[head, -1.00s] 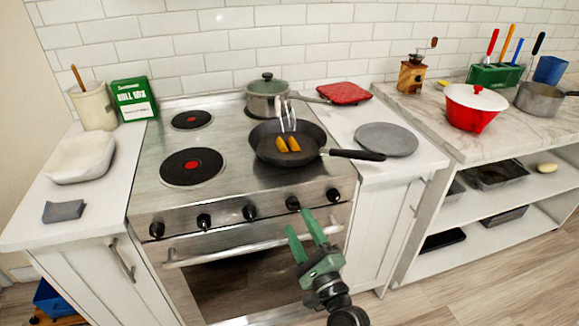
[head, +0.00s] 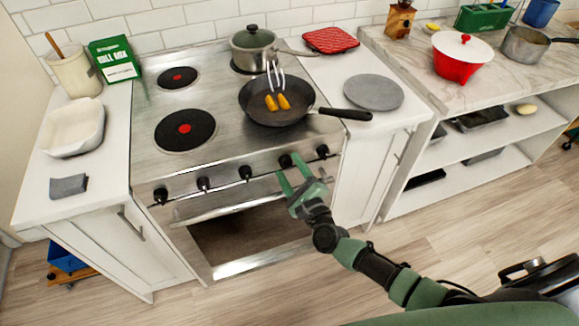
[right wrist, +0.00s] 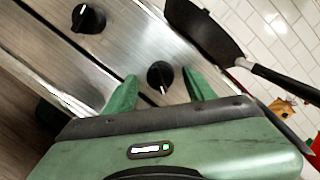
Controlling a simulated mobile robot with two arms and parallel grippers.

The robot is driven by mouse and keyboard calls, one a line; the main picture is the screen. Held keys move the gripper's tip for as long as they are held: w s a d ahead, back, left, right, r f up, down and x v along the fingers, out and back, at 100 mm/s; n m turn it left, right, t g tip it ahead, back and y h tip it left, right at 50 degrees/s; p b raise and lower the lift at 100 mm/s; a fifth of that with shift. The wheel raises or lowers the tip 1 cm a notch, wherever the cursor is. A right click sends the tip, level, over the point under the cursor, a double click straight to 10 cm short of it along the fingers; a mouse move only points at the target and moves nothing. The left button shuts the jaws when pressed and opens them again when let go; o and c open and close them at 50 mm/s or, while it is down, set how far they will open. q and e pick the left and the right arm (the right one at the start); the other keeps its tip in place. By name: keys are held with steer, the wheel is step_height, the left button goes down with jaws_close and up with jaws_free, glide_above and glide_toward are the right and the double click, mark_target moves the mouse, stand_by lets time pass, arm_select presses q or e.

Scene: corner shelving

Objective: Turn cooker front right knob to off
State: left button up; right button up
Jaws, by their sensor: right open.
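The cooker (head: 150,135) has a row of several black knobs along its steel front. My right gripper (head: 289,166) is open, with its green fingers at the second knob from the right (head: 285,161). In the right wrist view, this black knob (right wrist: 160,76) lies between the tips of my open right gripper (right wrist: 159,78). The fingers stand on either side of it; contact is not clear. Its white mark points roughly down in that picture. Another knob (right wrist: 88,18) shows at upper left. The rightmost knob (head: 322,151) is just beside the gripper. My left gripper is out of view.
A lidded pot (head: 254,48) stands behind. The oven handle (head: 240,200) runs below the knobs. Floor in front is clear.

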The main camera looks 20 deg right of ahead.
steer(key=shift+w, duration=0.15)
jaws_close()
